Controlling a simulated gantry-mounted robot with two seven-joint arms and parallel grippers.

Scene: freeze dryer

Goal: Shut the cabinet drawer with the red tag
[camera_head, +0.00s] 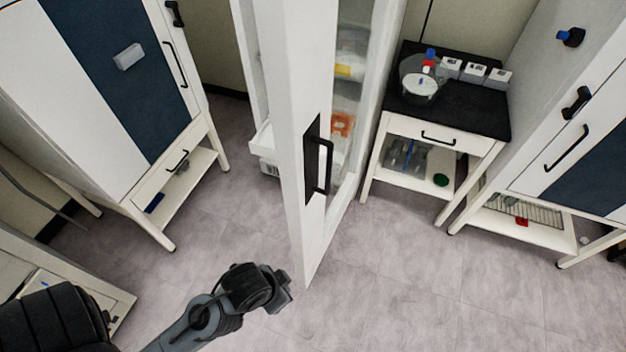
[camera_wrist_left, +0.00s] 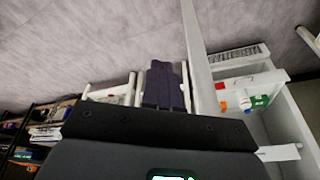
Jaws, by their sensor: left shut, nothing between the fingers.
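A tall white cabinet stands in the middle of the head view, its door (camera_head: 300,235) with a black handle (camera_head: 319,165) swung out toward me. A white drawer-like part (camera_head: 262,137) juts out low behind the door. I see no clear red tag on a drawer front in the head view. In the left wrist view, a white compartment (camera_wrist_left: 285,125) at the right holds small items, with a small red patch (camera_wrist_left: 220,87) at its edge. My left gripper (camera_head: 284,292) is shut and empty above the floor, left of the door's lower end; its fingers (camera_wrist_left: 166,85) show in the wrist view. My right gripper is out of view.
A white and blue cabinet (camera_head: 118,90) stands left, its lower drawer (camera_head: 165,175) appearing closed. A black-topped bench (camera_head: 470,112) with a drawer (camera_head: 420,133) stands right, beside another cabinet (camera_head: 545,150). The front grey floor (camera_head: 400,290) is clear. Shelving (camera_wrist_left: 35,135) shows in the wrist view.

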